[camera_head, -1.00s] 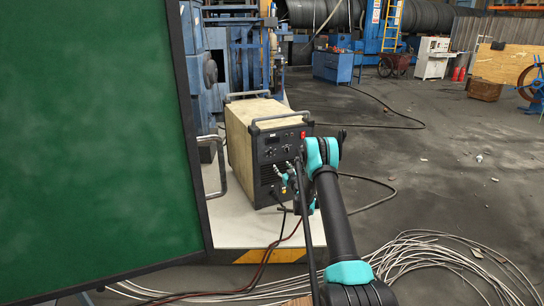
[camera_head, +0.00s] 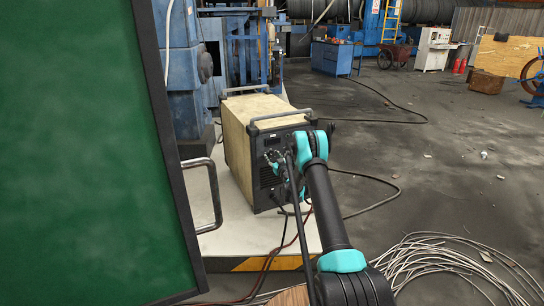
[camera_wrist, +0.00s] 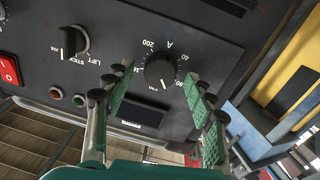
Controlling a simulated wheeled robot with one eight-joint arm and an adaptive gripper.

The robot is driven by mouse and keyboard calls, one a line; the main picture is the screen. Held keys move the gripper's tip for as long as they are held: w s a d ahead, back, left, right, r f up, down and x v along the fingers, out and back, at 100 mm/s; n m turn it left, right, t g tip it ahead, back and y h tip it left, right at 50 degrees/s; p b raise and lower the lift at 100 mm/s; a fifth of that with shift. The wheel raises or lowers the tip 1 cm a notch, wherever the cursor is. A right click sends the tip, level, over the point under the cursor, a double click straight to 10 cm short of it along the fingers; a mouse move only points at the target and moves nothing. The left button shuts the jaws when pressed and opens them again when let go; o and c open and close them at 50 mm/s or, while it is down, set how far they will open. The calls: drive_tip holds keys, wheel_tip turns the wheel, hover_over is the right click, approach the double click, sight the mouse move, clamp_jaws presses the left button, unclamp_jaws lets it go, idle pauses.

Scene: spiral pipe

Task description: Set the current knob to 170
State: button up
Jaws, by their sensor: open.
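The current knob (camera_wrist: 160,70) is a round black dial marked "A" on the dark panel in the wrist view. Numbers including 200, 40 and 80 surround it. A white pointer mark shows on its lower side in the picture; its exact reading is too small to tell. My gripper (camera_wrist: 159,95) is open, with green-padded fingers on the left and right of the knob and a gap on each side. In the head view my gripper (camera_head: 275,160) is at the front of the beige welding machine (camera_head: 237,143), and my arm hides part of the panel.
A second knob (camera_wrist: 75,42), a red switch (camera_wrist: 8,70), two small round lamps (camera_wrist: 67,96) and a dark display (camera_wrist: 140,115) share the panel. A green board (camera_head: 75,150) stands close on the left. Coiled cables (camera_head: 440,262) lie on the floor at right.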

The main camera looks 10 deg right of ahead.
drive_tip(key=c, duration=1.2)
drive_tip(key=shift+o, duration=0.2)
